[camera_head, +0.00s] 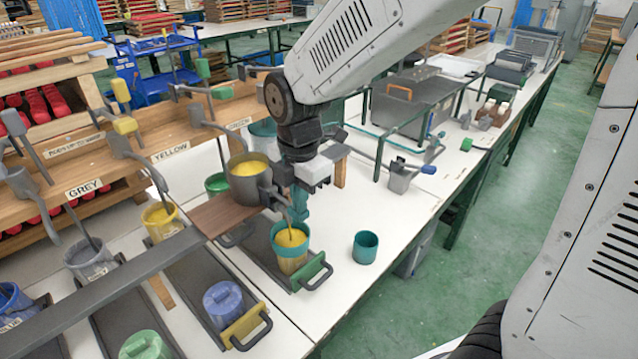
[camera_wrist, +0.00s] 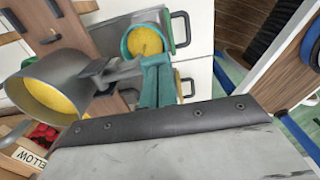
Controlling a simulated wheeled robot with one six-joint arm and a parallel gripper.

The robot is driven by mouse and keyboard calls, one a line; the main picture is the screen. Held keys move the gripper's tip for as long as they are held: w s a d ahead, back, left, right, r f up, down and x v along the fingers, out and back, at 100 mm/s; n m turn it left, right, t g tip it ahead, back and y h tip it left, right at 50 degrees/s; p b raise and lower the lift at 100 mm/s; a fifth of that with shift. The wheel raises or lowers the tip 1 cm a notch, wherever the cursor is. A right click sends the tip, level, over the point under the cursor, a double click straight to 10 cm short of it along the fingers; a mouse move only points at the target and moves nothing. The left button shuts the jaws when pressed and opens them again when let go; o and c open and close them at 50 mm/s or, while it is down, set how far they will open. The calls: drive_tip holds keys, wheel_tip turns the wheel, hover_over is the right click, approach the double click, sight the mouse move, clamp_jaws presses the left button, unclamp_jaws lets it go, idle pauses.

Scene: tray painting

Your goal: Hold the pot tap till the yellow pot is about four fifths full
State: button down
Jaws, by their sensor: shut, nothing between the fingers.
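A grey metal tank (camera_head: 250,184) of yellow paint stands on a brown wooden shelf, with its tap on the side near my gripper. It also shows in the wrist view (camera_wrist: 45,88). My teal gripper (camera_head: 299,207) is shut and empty, its fingers at the tap; whether they touch the lever is hard to tell. Below the tap a teal-rimmed pot (camera_head: 290,262) stands upright on a dark tray. Yellow paint covers its inside, its surface a little below the rim, and a thin yellow stream seems to fall into it. The pot also shows in the wrist view (camera_wrist: 127,48).
An empty-looking teal cup (camera_head: 366,247) stands on the white table to the right. The dark tray (camera_head: 262,262) has a green handle block (camera_head: 313,271). A blue lidded pot (camera_head: 223,302) stands on a neighbouring tray. The wooden shelf (camera_head: 212,215) lies close beside my gripper.

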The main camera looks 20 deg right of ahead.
drive_tip(key=shift+s+f, duration=0.2)
drive_tip(key=shift+f, duration=0.6)
drive_tip(key=shift+s+d+f, duration=0.1)
drive_tip(key=shift+f, duration=0.05)
drive_tip(key=shift+s+f, duration=0.1)
idle(4.8)
wheel_tip(320, 180, up, 14)
drive_tip(key=s+d, duration=0.1)
drive_tip(key=s, duration=0.1)
drive_tip(key=shift+s+d, duration=0.3)
drive_tip(key=s+d+f+m, duration=0.1)
drive_tip(key=s+d+m, duration=0.4)
drive_tip(key=s+m, duration=0.3)
drive_tip(key=s+d+f+m+t, duration=0.1)
drive_tip(key=s+d+m, duration=0.5)
drive_tip(key=m, duration=0.9)
drive_tip(key=s, duration=0.3)
drive_tip(key=shift+d+f, duration=0.3)
